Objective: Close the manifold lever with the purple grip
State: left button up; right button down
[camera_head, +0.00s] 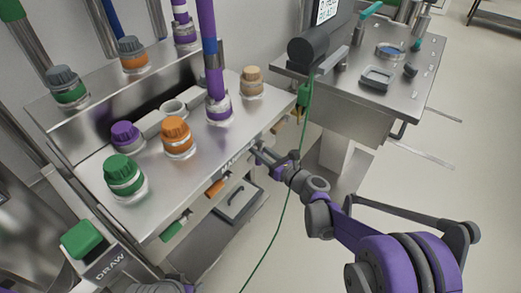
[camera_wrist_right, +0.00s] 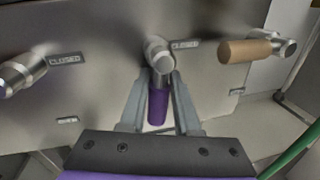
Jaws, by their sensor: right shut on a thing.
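The lever with the purple grip (camera_wrist_right: 158,106) hangs from its metal pivot (camera_wrist_right: 160,56) on the manifold's front panel. In the head view my right gripper (camera_head: 262,156) is at the panel's front edge and hides the purple grip there.
A tan-gripped lever (camera_wrist_right: 248,50) is close on the right, pointing left. Orange (camera_head: 214,188) and green (camera_head: 175,228) levers line the same panel. Capped ports and a purple hose (camera_head: 212,75) stand on the manifold top. A green cable (camera_head: 281,215) hangs near my right arm.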

jog(key=m, duration=0.2)
jog(key=s+m, duration=0.1)
jog(key=m, duration=0.1)
jog(key=shift+a+r+g, duration=0.2)
jog(key=shift+a+g, duration=0.1)
jog(key=shift+g, duration=0.1)
jog(key=m, duration=0.2)
jog(key=m+g, duration=0.1)
jog(key=shift+s+a+r, duration=0.2)
jog(key=shift+s+r, duration=0.05)
jog(key=shift+r, duration=0.05)
jog(key=shift+s+a+r+m+g+y, duration=0.15)
jog(key=shift+r+m+g, duration=0.15)
jog(key=shift+m, duration=0.85)
jog(key=shift+s+r+m+g+y, duration=0.1)
jog(key=shift+r+m+g, duration=0.2)
jog(key=shift+m, duration=0.9)
jog(key=shift+s+a+r+m+g+y, duration=0.15)
jog(key=shift+r+m+g, duration=0.15)
jog(key=shift+m, duration=0.85)
jog(key=shift+w+r, duration=0.1)
jog(key=c, duration=0.6)
grip_release()
jog(key=shift+d, duration=0.1)
jog(key=p+v, duration=0.2)
jog(key=v, duration=0.8)
jog(key=shift+s+d+r, duration=0.1)
jog(key=shift+s+d, duration=0.15)
jog(key=shift+d, duration=0.05)
